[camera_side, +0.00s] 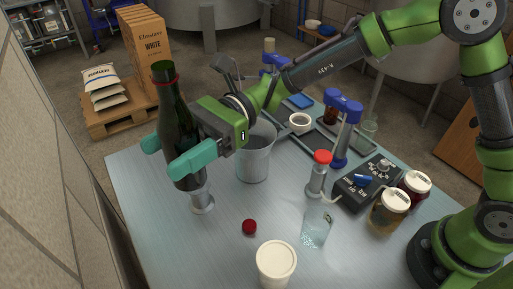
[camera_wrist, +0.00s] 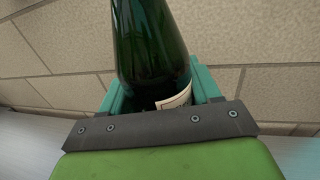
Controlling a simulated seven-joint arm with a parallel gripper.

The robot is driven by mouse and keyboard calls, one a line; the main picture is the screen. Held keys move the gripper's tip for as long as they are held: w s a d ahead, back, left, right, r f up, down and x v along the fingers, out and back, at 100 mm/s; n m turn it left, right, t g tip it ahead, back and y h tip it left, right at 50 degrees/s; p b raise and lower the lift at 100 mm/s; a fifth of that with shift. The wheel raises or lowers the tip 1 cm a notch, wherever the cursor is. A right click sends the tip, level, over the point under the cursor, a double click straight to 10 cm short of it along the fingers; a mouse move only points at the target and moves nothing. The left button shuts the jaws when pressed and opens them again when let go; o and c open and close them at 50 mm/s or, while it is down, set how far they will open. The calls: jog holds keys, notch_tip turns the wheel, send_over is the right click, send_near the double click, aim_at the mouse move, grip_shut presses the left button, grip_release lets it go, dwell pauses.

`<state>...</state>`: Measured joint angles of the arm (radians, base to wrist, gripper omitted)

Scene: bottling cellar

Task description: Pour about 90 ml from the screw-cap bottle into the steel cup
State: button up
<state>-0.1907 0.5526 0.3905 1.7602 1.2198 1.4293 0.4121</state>
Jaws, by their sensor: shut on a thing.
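The dark green bottle (camera_side: 177,118) stands nearly upright in my gripper (camera_side: 163,157), whose teal fingers are shut on its lower body. Its neck has a red ring near the top. In the wrist view the bottle (camera_wrist: 150,50) sits between both fingers, with part of a pale label showing. The bottle's contents cannot be made out.
A grey metal bucket (camera_side: 254,160) stands right beside my gripper. A small red round thing (camera_side: 249,227), a white-lidded tub (camera_side: 276,262) and a clear glass (camera_side: 316,228) are at the front. Lidded jars (camera_side: 389,212) and a dark control box (camera_side: 362,186) stand to the right.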

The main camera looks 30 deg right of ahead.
jog(key=w+d+m+t+h, duration=0.1)
jog(key=w+d+m+t, duration=0.4)
jog(key=w+d, duration=0.75)
jog(key=w+d+m+t+h, duration=0.1)
jog(key=w+d+m+t, duration=0.2)
jog(key=w+d+t, duration=0.85)
jog(key=s+d+f+g, duration=0.2)
jog(key=d+f+g, duration=0.1)
jog(key=f+g, duration=0.1)
jog(key=shift+s+d+f, duration=0.15)
jog(key=shift+s+f, duration=0.1)
jog(key=shift+f, duration=0.25)
jog(key=shift+f+n+g, duration=0.15)
jog(key=shift+n+g, duration=0.2)
jog(key=shift+n, duration=0.05)
jog(key=shift+w+d+f+n+t+h, duration=0.3)
jog(key=shift+f+n+h, duration=0.35)
jog(key=shift+n, duration=1.5)
jog(key=shift+w+d+f+n+t+h, duration=0.15)
jog(key=shift+w+d+f+n+h, duration=0.45)
jog(key=shift+n, duration=1.5)
jog(key=shift+w+d+f+n+t+h, duration=0.2)
jog(key=shift+f+n+h, duration=0.45)
jog(key=shift+n, duration=1.5)
